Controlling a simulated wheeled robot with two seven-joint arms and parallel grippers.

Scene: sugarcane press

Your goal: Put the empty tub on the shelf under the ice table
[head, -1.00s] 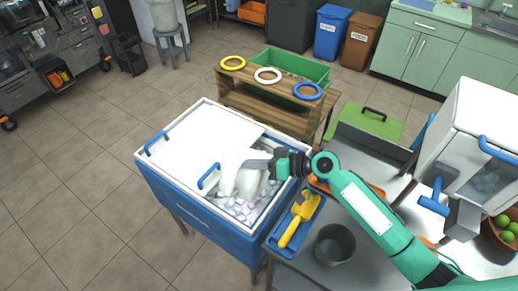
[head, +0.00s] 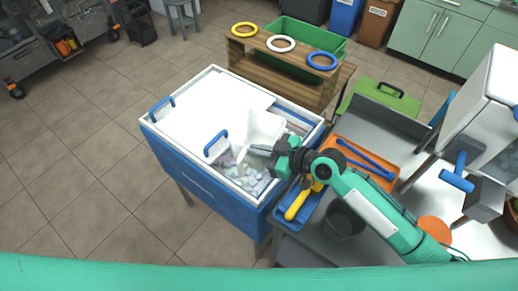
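The white tub (head: 264,127) is above the open right half of the ice table (head: 205,192). My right gripper (head: 262,150) is at the tub's near side and appears shut on its wall. The tub is tilted, and I see no ice in the part of its inside that shows. Loose ice (head: 250,180) lies in the table's open bay below it. A white lid (head: 205,117) with blue handles covers the left part. The shelf under the ice table is hidden by its blue side. My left gripper is out of view.
A blue tray (head: 282,213) with a yellow scoop (head: 298,203) and a dark grey cup (head: 342,220) stand right of the ice table. An orange tray (head: 387,182) lies behind them. A wooden ring stand (head: 275,72) stands behind. Floor at the left is clear.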

